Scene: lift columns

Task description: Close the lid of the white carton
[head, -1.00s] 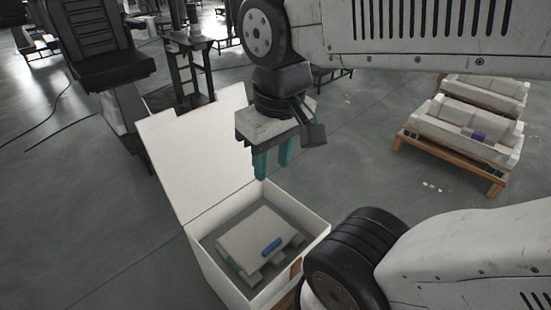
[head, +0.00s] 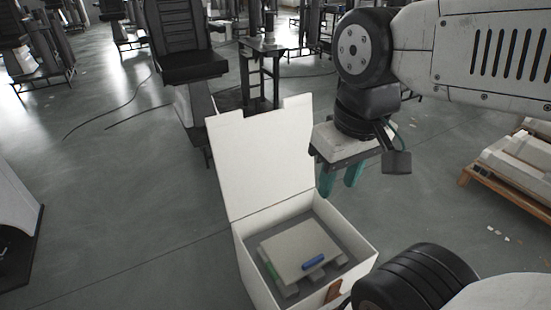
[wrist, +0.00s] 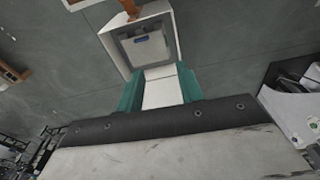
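The white carton (head: 352,238) stands with its lid (head: 265,165) up, hinged at the far left side. Inside is grey lining with a pale block (head: 298,250) bearing a blue piece (head: 313,262) and a green one. My gripper (head: 340,181) hangs just right of the lid in the head view, its teal fingers apart, pointing down. In the wrist view, the carton (wrist: 126,47) lies beyond the fingers, and the white lid (wrist: 162,90) shows between the open fingertips (wrist: 160,85). I cannot tell whether the fingers touch it.
A black seat (head: 185,62) and a dark stand (head: 262,75) are behind the carton. A wooden pallet with white blocks (head: 515,160) is at the right. Cables lie on the floor at the left. The floor left of the carton is clear.

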